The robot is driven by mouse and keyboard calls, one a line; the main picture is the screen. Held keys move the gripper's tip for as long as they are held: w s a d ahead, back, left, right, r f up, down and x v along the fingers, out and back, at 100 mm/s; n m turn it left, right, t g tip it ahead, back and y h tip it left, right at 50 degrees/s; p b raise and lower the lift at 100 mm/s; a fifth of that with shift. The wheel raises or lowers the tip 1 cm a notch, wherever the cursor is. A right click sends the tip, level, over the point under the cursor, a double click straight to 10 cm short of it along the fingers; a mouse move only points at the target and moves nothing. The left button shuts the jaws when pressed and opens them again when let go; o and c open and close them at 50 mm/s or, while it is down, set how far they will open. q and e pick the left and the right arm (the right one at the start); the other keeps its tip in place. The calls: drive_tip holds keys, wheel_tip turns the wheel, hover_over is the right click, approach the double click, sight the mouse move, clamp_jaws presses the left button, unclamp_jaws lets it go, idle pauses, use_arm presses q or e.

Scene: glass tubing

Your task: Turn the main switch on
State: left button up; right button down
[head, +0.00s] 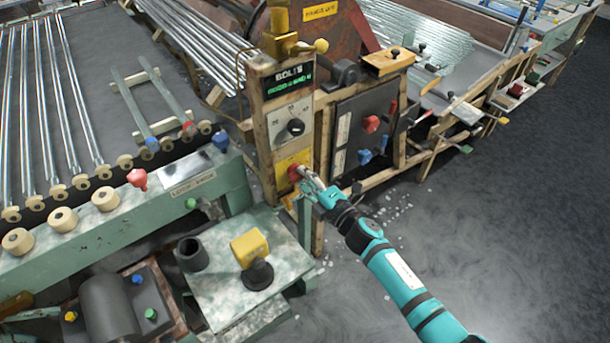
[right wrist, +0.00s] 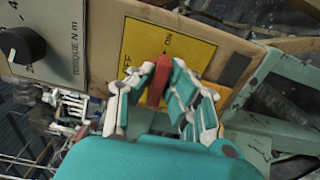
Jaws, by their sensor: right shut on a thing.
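The main switch is a red handle (right wrist: 160,78) on a yellow plate (right wrist: 190,45) marked ON and, partly hidden, OFF. In the head view the red switch (head: 294,172) sits low on the upright control panel, on its yellow plate (head: 286,160). My right gripper (head: 305,177) reaches it from the lower right. In the right wrist view my right gripper (right wrist: 158,98) has its fingers on both sides of the red handle and is shut on it. The fingers hide part of the plate's lettering. My left gripper is not in view.
Above the switch are a torque dial (head: 295,127) and a green-lit display (head: 290,80). A dark box with a red knob (head: 371,123) stands to the right. A green bench with a yellow block (head: 249,246) is below left. Open floor lies at the right.

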idle(0.4)
drive_tip(key=c, duration=1.3)
unclamp_jaws()
drive_tip(key=v, duration=1.2)
